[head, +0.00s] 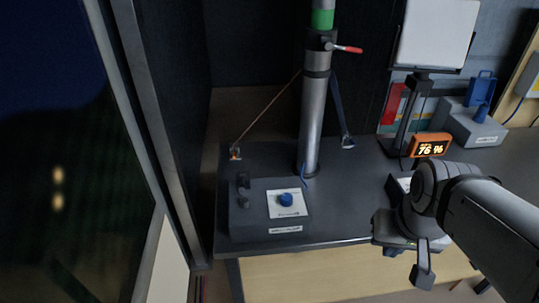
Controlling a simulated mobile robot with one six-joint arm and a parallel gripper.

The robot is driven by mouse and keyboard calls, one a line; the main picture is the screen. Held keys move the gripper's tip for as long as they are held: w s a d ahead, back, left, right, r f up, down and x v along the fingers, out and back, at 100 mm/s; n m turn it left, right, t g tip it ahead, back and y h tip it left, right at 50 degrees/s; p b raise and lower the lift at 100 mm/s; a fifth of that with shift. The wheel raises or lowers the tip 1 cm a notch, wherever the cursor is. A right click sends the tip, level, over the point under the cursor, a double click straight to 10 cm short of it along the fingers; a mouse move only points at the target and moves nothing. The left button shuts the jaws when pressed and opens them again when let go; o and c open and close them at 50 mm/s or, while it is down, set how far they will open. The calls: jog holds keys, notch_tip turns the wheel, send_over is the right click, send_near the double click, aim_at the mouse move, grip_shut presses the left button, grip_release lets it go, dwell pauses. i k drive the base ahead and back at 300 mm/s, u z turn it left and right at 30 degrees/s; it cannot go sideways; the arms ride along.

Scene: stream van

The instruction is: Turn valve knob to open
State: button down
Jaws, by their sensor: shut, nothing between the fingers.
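A round blue knob (286,199) sits on a white plate on top of a grey box (243,222) at the front left of the dark bench. Print on the plate is too small to read. A red lever (347,49) sticks out to the right from a collar high on the grey pole. I cannot tell the open or shut setting of either. My gripper (422,278) is shut and empty at the lower right. It hangs in front of the bench's front edge, well right of the blue knob and apart from it.
The upright pole (314,120) stands behind the box, with cords tied to the bench. An orange display (430,145) reads 76 %. A white panel (437,33) and a grey case (471,125) stand at the back right.

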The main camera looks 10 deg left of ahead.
aim_at(285, 200)
jog(key=u, duration=1.95)
jog(key=k, duration=1.05)
jog(key=z, duration=0.7)
jog(key=i, duration=1)
